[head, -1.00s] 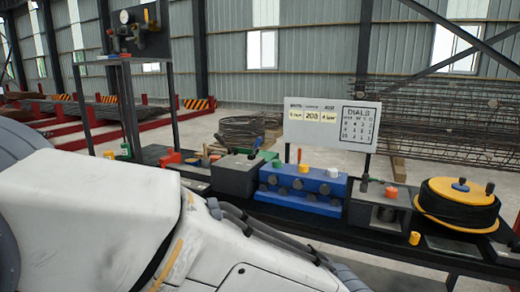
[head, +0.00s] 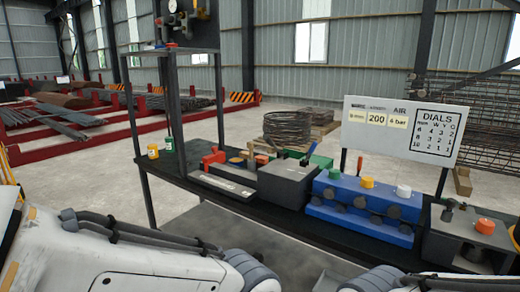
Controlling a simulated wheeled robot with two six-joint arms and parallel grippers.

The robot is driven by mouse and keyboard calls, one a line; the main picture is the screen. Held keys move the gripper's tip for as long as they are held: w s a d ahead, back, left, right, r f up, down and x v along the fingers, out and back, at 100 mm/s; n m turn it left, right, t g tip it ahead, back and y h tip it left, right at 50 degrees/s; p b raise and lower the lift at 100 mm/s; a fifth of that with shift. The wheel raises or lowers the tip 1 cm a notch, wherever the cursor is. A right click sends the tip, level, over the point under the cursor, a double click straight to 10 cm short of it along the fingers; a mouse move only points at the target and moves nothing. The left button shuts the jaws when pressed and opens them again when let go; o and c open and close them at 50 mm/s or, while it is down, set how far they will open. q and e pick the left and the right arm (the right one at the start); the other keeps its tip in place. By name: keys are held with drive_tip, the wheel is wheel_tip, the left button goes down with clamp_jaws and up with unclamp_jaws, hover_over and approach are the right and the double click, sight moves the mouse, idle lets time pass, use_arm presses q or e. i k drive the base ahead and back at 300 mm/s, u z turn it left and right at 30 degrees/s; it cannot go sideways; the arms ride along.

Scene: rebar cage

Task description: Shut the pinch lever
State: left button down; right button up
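No part is clearly marked as the pinch lever. A small blue lever (head: 310,149) stands up at a tilt by the dark grey box (head: 287,184) in the middle of the bench. A short black lever (head: 449,205) rises from the grey box (head: 468,238) at the right, beside an orange knob (head: 485,226). I cannot tell which, if either, is the pinch lever. My white arm links fill the bottom left, and grey arm parts show at the bottom right. Neither of my grippers shows.
A blue block (head: 360,208) with coloured caps and dark knobs stands between the boxes. A red clamp-like part (head: 213,158) sits to their left. A signboard (head: 403,130) stands behind. A black post frame (head: 176,120) rises at the left. Small yellow and green pots (head: 153,152) stand by it.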

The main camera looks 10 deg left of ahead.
sight(314, 145)
drive_tip(key=u, duration=0.25)
drive_tip(key=i, duration=1.2)
drive_tip(key=z, duration=0.45)
